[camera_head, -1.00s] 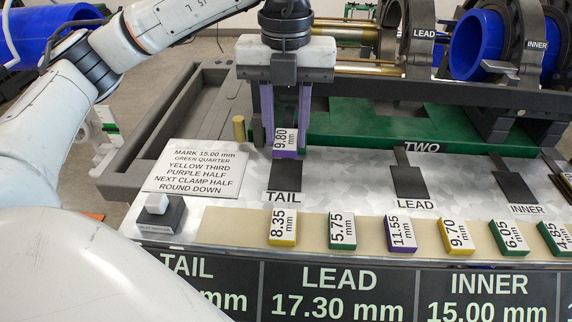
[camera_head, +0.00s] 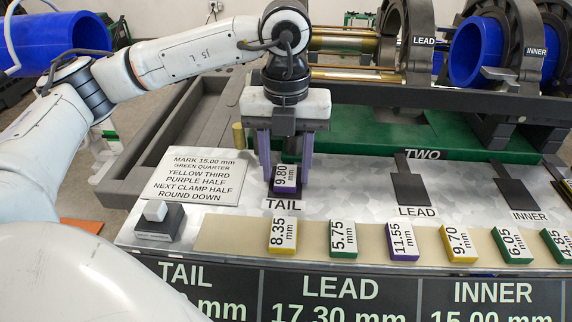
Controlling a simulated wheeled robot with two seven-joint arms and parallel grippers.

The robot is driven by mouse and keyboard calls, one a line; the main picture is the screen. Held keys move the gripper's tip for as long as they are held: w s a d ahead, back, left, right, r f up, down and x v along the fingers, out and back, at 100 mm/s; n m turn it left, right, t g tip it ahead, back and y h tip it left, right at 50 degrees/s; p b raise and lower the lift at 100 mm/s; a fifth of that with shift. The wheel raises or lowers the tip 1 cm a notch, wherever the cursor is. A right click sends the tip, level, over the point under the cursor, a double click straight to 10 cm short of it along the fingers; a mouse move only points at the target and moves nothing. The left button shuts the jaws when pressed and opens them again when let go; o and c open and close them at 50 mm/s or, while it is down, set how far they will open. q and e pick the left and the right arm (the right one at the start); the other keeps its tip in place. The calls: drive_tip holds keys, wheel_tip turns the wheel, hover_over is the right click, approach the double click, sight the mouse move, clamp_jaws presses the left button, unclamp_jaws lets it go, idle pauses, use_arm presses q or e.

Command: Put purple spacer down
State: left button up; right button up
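The purple spacer marked 9.80 mm (camera_head: 285,179) stands on the dark pad above the TAIL label (camera_head: 283,205), on the grey panel. My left gripper (camera_head: 285,176) points down over it, one purple finger on each side. The fingers look spread wider than the spacer, with a narrow gap beside it, so the gripper appears open. The spacer hides most of the TAIL pad. My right gripper is not in view.
Several coloured spacers lie along the beige strip (camera_head: 350,253) in front. The LEAD pad (camera_head: 410,189) and INNER pad (camera_head: 516,191) are bare. An instruction plate (camera_head: 195,176) and a push button (camera_head: 157,211) are at left; clamps with blue pipe (camera_head: 478,50) stand behind.

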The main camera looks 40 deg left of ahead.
sight(286, 175)
use_arm(q)
drive_tip(key=shift+o, duration=0.3)
drive_tip(key=shift+r, duration=0.1)
wheel_tip(286, 175, up, 12)
drive_tip(key=p, duration=0.2)
